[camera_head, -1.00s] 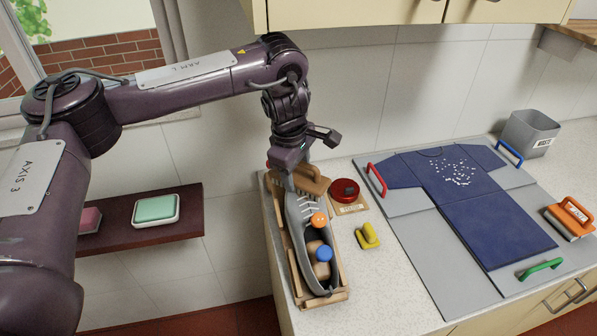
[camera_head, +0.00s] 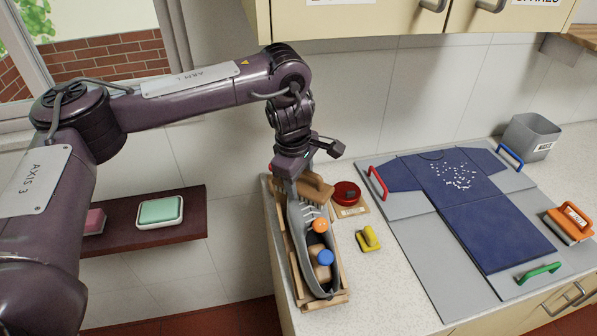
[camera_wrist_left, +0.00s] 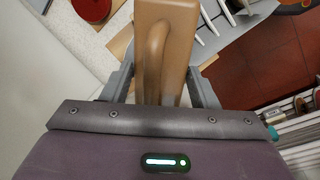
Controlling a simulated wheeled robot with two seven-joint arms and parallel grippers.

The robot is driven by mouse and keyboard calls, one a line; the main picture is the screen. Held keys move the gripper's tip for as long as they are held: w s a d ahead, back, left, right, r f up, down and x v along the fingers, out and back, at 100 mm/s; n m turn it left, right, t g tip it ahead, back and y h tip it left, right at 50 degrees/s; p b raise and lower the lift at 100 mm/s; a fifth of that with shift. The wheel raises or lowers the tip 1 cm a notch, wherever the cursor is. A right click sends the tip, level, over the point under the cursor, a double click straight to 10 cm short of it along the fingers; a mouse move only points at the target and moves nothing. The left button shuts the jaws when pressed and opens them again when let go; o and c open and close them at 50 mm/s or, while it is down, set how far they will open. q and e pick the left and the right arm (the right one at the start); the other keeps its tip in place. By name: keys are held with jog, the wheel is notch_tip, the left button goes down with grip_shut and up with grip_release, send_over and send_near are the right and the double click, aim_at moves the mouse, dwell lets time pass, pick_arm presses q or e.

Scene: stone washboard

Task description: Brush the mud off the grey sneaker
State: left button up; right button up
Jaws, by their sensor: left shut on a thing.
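The grey sneaker (camera_head: 296,232) lies lengthwise in a wooden holder (camera_head: 343,297) on the counter. White laces show on it, and an orange ball (camera_head: 320,225) and a blue ball (camera_head: 325,258) sit at its opening. My left gripper (camera_head: 294,178) is shut on a brown wooden brush (camera_head: 318,188) at the far end of the sneaker. The brush also fills the middle of the left wrist view (camera_wrist_left: 166,45), between the two fingers. I cannot make out mud.
A red round tin (camera_head: 346,192) and a yellow object (camera_head: 368,238) stand right of the holder.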

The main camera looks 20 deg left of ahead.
pick_arm(q)
jog(key=shift+s+d, duration=0.4)
jog(key=shift+s, duration=0.25)
jog(key=shift+s+d, duration=0.4)
jog(key=shift+s, duration=0.2)
jog(key=shift+s+d+p, duration=0.5)
jog(key=shift+s, duration=0.25)
jog(key=shift+s+d+f, duration=0.2)
jog(key=shift+s+d, duration=0.15)
jog(key=shift+s, duration=0.2)
notch_tip(320, 180, up, 6)
jog(key=p, duration=0.6)
jog(key=shift+r, duration=0.15)
jog(key=shift+w, duration=0.15)
notch_tip(320, 180, up, 3)
jog(key=p, duration=0.3)
